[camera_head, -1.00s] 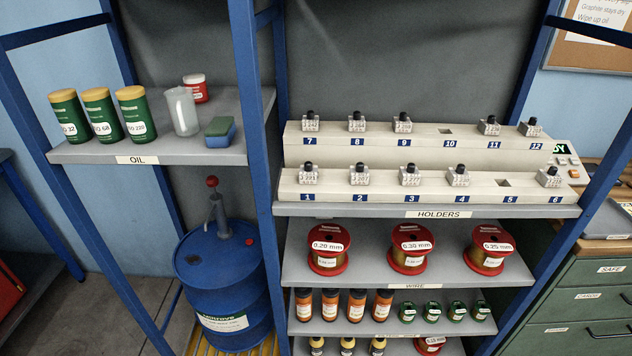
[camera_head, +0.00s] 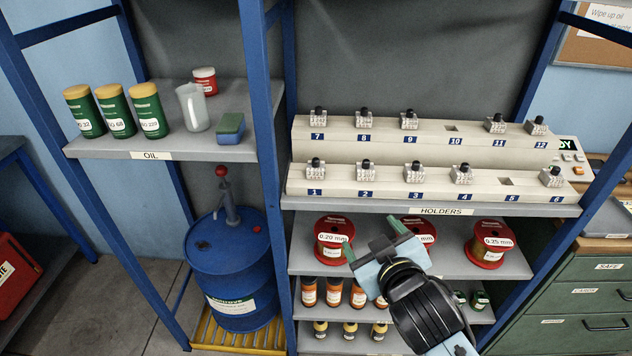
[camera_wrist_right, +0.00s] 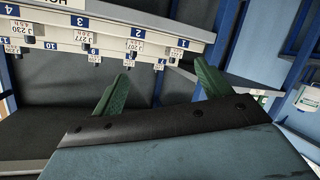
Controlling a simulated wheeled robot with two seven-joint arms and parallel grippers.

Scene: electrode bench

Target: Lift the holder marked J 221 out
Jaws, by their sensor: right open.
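Small block-shaped holders with black knobs sit in two stepped rows on a cream rack (camera_head: 400,148). The tags are too small to read surely in the head view, so I cannot tell which holder is J 221. In the right wrist view some tags read about J 230 (camera_wrist_right: 12,44), J 207 (camera_wrist_right: 84,38) and J 277 (camera_wrist_right: 137,46); the one at slot 1 is unclear. My right gripper (camera_head: 375,240) is open and empty, below and in front of the rack, before the wire shelf. Its green fingers (camera_wrist_right: 162,82) are spread wide. My left gripper is out of view.
Slots 5 (camera_head: 507,182) and 10 (camera_head: 453,128) are empty. Wire spools (camera_head: 334,240) stand on the shelf below, with bottles lower down. A blue post (camera_head: 268,150) stands left of the rack. Oil cans (camera_head: 115,110) and a blue drum (camera_head: 228,265) are further left.

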